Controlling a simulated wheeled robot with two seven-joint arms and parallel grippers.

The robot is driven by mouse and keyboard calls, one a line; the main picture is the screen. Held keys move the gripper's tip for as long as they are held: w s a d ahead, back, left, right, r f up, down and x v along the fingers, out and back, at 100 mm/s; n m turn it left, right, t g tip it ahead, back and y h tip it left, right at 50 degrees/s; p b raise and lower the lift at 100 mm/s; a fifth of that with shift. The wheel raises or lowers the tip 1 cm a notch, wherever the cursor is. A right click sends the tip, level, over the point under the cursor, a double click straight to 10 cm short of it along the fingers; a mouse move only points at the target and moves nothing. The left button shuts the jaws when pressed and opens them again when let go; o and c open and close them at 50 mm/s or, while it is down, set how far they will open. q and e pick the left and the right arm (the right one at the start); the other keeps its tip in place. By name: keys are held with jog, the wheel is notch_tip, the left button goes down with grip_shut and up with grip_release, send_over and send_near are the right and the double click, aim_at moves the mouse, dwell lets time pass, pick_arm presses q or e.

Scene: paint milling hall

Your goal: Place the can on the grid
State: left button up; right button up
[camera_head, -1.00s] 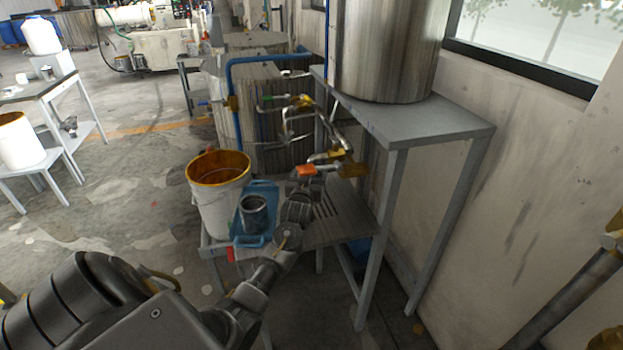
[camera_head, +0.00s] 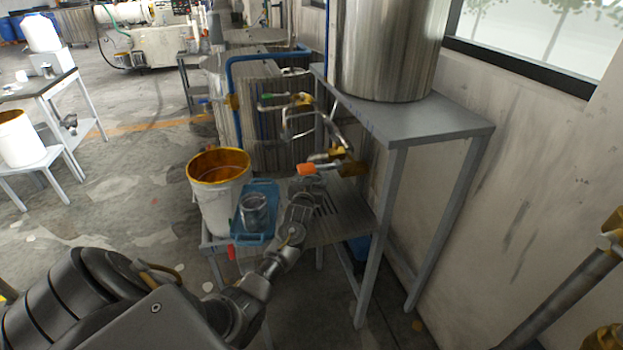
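A small metal can (camera_head: 254,212) stands upright in a blue tray (camera_head: 250,239) on the grey bench, right of a white bucket. The slatted grid (camera_head: 327,207) is in the bench top, right of the tray and below the taps. My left arm comes in from the lower left and reaches over the bench between the tray and the grid. My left gripper (camera_head: 312,183) is at its far end, just below the taps. It is small and partly hidden by the arm, so I cannot tell its finger state. My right gripper is not in view.
The white bucket (camera_head: 219,190) with a yellow-stained rim stands left of the tray. Pipes and a tap with an orange handle (camera_head: 307,169) hang over the grid. A large steel tank (camera_head: 385,45) stands on a higher grey table (camera_head: 415,118) at the right.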

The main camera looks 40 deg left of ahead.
pick_arm(q)
jog(key=shift+f+b, duration=0.3)
jog(key=shift+f, duration=0.25)
jog(key=o, duration=1.3)
jog(key=shift+c, duration=0.2)
jog(key=shift+r, duration=0.25)
jog(key=shift+r+p, duration=0.55)
jog(key=shift+p, duration=0.1)
jog(key=b+v, duration=0.1)
jog(key=v, duration=1.1)
jog(key=shift+f, duration=0.2)
jog(key=shift+d, duration=0.1)
